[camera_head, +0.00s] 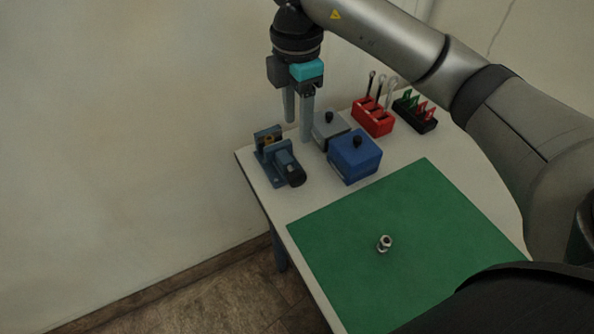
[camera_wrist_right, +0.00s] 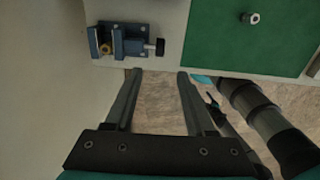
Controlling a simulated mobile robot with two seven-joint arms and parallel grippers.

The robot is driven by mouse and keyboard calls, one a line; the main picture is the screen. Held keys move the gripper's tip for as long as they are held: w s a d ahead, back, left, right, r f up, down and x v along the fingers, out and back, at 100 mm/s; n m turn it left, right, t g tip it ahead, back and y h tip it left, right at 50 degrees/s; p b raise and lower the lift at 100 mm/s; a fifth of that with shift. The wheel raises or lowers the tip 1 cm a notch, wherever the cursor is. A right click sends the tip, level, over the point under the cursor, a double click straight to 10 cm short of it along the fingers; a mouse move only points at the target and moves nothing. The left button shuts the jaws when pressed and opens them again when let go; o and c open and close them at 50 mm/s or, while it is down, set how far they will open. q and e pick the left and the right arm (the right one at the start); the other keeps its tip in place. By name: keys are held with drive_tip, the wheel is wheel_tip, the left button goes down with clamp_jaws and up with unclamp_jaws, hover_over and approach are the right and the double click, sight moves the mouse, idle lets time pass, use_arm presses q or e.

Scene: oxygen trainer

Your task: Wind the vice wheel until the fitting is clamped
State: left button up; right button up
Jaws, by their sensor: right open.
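The blue vice (camera_head: 275,168) stands at the table's back left corner, with its black wheel (camera_head: 296,176) facing the front right. A small brass-coloured fitting (camera_head: 267,140) sits between the vice jaws; I cannot tell whether both jaws touch it. In the right wrist view the vice (camera_wrist_right: 132,47), wheel (camera_wrist_right: 160,47) and fitting (camera_wrist_right: 106,48) lie beyond my fingertips. My right gripper (camera_head: 298,118) points down, open and empty, above and behind the vice, apart from the wheel. Dark and teal parts at the right of the wrist view seem to be my left arm; its fingers are not clear.
A grey box (camera_head: 328,133) and a blue box (camera_head: 354,160), each with a black knob, stand right of the vice. Red (camera_head: 373,117) and black (camera_head: 414,112) racks stand behind. A metal nut-like part (camera_head: 384,243) lies on the otherwise clear green mat (camera_head: 340,230).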

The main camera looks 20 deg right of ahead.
sight(297, 173)
wheel_tip(297, 173, down, 15)
drive_tip(key=shift+r+b, duration=0.1)
drive_tip(key=shift+b, duration=0.8)
clamp_jaws()
